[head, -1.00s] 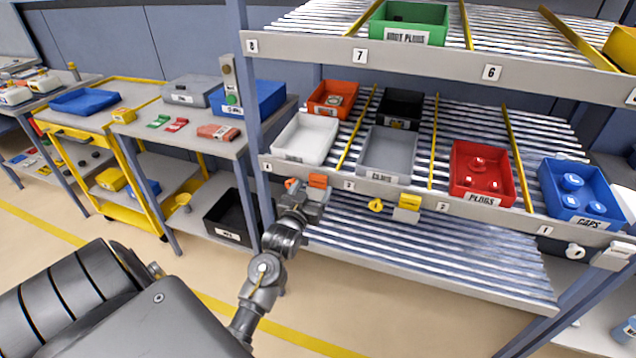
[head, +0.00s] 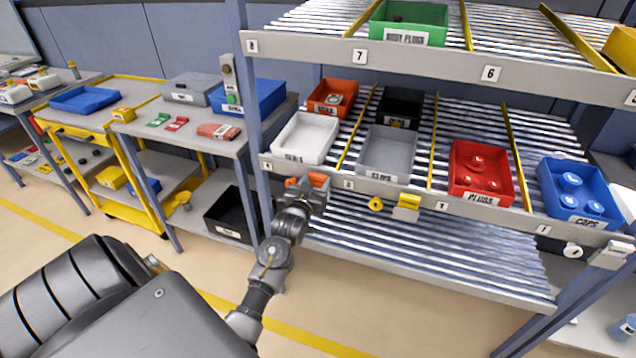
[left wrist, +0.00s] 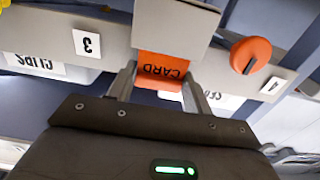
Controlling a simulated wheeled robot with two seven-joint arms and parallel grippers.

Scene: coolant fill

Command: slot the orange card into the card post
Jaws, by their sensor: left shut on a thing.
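The orange card (left wrist: 162,70) is between the fingers of my left gripper (left wrist: 160,92) in the left wrist view, its lettering upside down. One end of the card is hidden by a grey box-like holder (left wrist: 175,22), which I take for the card post. I cannot tell whether the card is inside it or just behind it. In the head view, my left gripper (head: 312,197) is at the shelf's front rail, and orange (head: 318,179) shows at its tip.
An orange knob (left wrist: 250,55) is beside the holder. A white bin (head: 305,138) and a grey bin (head: 388,150) stand on the shelf above. A yellow knob (head: 375,204) and yellow-topped holder (head: 407,206) are farther right on the rail.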

